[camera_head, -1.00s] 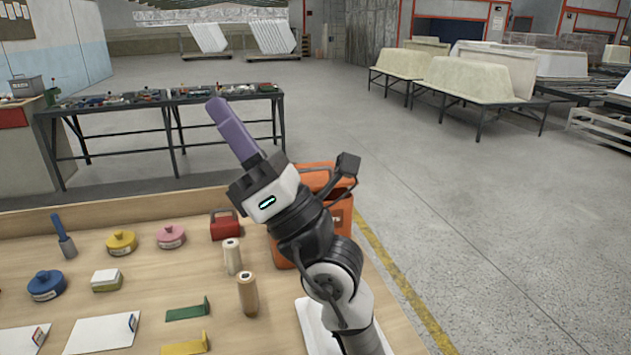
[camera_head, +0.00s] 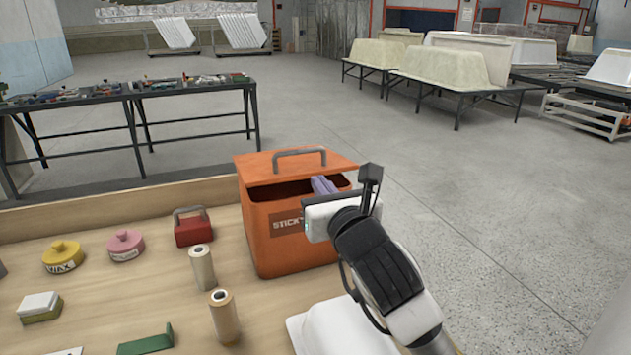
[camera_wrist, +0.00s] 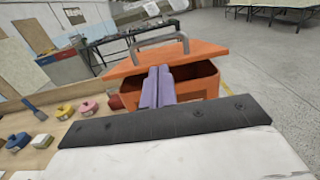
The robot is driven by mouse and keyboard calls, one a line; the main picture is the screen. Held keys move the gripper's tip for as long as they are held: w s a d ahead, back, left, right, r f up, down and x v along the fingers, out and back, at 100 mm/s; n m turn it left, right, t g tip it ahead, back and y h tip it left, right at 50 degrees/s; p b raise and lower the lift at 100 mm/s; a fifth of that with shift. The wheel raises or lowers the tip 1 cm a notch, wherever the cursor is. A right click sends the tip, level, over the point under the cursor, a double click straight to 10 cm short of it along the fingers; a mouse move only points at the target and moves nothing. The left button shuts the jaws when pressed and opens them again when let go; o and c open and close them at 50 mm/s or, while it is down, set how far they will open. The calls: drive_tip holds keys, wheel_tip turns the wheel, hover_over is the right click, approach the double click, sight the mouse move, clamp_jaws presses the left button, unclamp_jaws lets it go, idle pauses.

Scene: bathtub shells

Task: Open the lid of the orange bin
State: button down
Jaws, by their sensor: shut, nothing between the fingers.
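The orange bin (camera_head: 291,245) stands at the back right of the wooden table, with a label starting "STICK" on its front. Its orange lid (camera_head: 264,166) with a grey handle (camera_head: 300,152) is partly raised, and a dark gap shows under its front edge. My gripper (camera_head: 325,185) has purple fingers, shut and empty, that reach into the gap under the lid. In the wrist view the shut fingers (camera_wrist: 158,86) lie in front of the bin's opening, below the lid (camera_wrist: 165,58). Whether they touch the lid I cannot tell.
A red box (camera_head: 193,229) stands left of the bin. Two rolls (camera_head: 203,266) stand in front, with yellow (camera_head: 63,258) and pink (camera_head: 126,246) tins further left. A white tray-like thing (camera_head: 325,325) lies below my arm. Open floor is to the right.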

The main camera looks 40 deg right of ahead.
sight(306, 173)
drive_tip(key=p+x, duration=0.2)
drive_tip(key=x, duration=0.6)
drive_tip(key=shift+r, duration=0.15)
drive_tip(key=shift+w+r+g+p, duration=0.15)
drive_tip(key=shift+r+g+p, duration=0.15)
drive_tip(key=shift+r+p, duration=0.35)
drive_tip(key=shift+w+r+g+p, duration=0.2)
drive_tip(key=shift+r+g+p, duration=0.1)
drive_tip(key=shift+r+p, duration=0.3)
drive_tip(key=w+d+r+g+y+p, duration=0.1)
drive_tip(key=w+r+g+y+p, duration=0.1)
drive_tip(key=w+r+g+p, duration=0.45)
drive_tip(key=w+d+r+p, duration=0.1)
drive_tip(key=w+d+r, duration=0.1)
drive_tip(key=w+r, duration=0.2)
drive_tip(key=w+d+r+t+p, duration=0.1)
drive_tip(key=w+r, duration=0.3)
drive_tip(key=w, duration=0.5)
drive_tip(key=shift+w+d+r+p, duration=0.25)
drive_tip(key=shift+d+p, duration=0.1)
drive_tip(key=shift+d, duration=0.25)
drive_tip(key=shift+t, duration=0.25)
